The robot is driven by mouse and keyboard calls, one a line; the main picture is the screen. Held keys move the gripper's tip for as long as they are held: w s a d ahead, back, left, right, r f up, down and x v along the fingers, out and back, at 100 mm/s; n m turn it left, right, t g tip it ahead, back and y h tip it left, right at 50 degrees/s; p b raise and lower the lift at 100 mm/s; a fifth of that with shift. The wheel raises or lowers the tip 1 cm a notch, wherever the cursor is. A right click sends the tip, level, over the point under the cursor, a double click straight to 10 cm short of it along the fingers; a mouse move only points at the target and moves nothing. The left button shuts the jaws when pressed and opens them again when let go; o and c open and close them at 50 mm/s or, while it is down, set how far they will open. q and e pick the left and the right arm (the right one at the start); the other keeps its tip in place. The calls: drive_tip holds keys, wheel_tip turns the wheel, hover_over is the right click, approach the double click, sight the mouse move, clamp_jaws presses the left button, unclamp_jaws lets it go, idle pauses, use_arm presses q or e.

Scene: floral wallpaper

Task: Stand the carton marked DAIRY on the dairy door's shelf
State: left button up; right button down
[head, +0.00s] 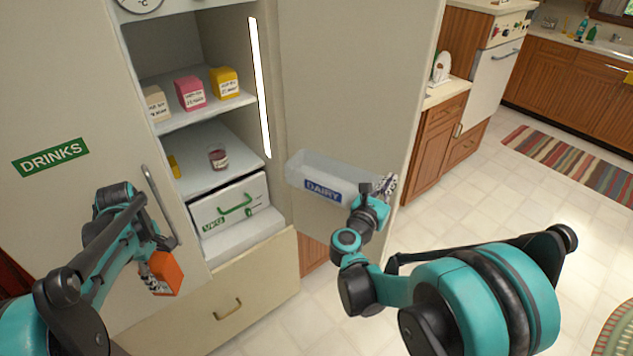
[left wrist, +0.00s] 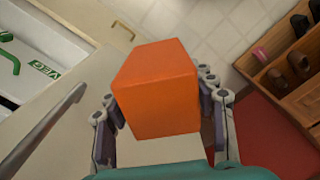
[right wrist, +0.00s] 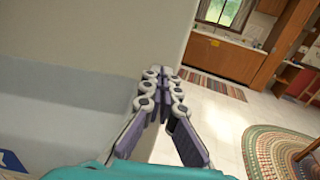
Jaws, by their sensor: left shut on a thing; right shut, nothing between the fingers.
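An orange carton (head: 168,273) is held between the fingers of my left gripper (head: 152,282), low in front of the DRINKS door. The carton fills the middle of the left wrist view (left wrist: 157,88); no writing on it is readable. The dairy door's shelf (head: 300,172) is a translucent bin with a blue DAIRY label (head: 322,190), on the inside of the open right door. No carton shows in it. My right gripper (head: 388,184) is shut and empty beside the bin's right end, near the door's edge (right wrist: 165,75).
The open fridge holds beige (head: 156,104), pink (head: 190,93) and yellow (head: 224,82) cartons on an upper shelf and a small jar (head: 218,158) lower down. Below are a VEG drawer (head: 232,203) and a closed bottom drawer (head: 228,310).

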sight(397, 173)
drive_tip(key=x, duration=0.4)
drive_tip(key=shift+d+r, duration=0.2)
drive_tip(key=shift+d, duration=0.1)
